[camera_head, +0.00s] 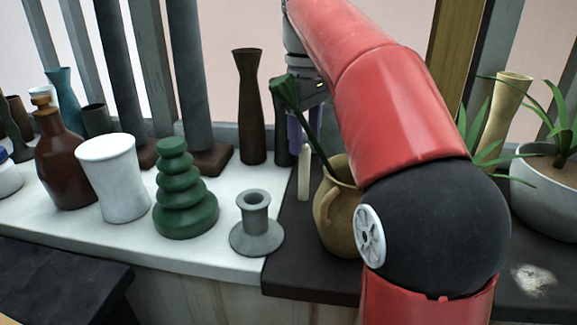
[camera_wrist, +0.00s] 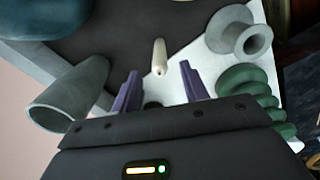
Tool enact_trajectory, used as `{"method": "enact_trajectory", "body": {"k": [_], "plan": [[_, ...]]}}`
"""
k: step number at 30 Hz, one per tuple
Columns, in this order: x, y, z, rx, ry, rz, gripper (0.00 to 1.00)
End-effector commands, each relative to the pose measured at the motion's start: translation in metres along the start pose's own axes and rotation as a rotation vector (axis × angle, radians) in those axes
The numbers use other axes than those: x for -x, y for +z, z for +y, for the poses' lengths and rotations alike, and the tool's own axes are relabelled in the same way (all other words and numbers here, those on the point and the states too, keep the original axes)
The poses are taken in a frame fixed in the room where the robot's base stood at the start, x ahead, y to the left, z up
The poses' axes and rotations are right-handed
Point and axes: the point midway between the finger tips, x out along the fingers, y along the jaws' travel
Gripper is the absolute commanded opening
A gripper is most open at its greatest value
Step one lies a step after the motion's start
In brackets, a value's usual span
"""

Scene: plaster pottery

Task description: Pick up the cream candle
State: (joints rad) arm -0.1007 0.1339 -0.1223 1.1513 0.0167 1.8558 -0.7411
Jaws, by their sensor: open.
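The cream candle (camera_head: 303,172) is a slim upright stick on the dark slab, between the grey candle holder and the tan jug. It also shows in the wrist view (camera_wrist: 160,57), ahead of and roughly between the fingers. My gripper (camera_wrist: 158,82) is open, with two purple fingers apart and nothing between them. In the head view my gripper (camera_head: 304,140) points down above the candle, partly hidden behind a green stem and my red arm. I cannot tell the exact gap between the fingertips and the candle.
A grey candle holder (camera_head: 257,225) and green stacked piece (camera_head: 184,195) stand left. A tan jug (camera_head: 338,215) stands close right, its green stem (camera_head: 300,115) leaning across. A dark brown vase (camera_head: 250,110) stands behind. A grey cylinder (camera_wrist: 70,97) lies left in the wrist view.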

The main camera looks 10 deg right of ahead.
Motion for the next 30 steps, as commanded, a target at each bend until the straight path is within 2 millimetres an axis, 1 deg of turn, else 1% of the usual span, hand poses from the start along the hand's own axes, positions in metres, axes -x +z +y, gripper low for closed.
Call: {"method": "enact_trajectory", "body": {"k": [3, 8, 12, 15, 18, 25, 30], "plan": [[-0.016, 0.000, -0.001, 0.008, -0.005, -0.004, 0.45], [-0.034, 0.000, -0.001, 0.006, -0.004, -0.003, 0.45], [-0.056, -0.001, 0.000, 0.005, -0.003, -0.003, 0.45], [-0.069, -0.001, 0.000, 0.004, -0.003, -0.002, 0.45], [-0.074, -0.001, 0.001, 0.004, -0.002, -0.001, 0.45], [-0.074, -0.001, 0.001, 0.003, -0.001, -0.001, 0.45], [-0.074, -0.001, 0.001, 0.003, -0.001, -0.001, 0.22]]}}
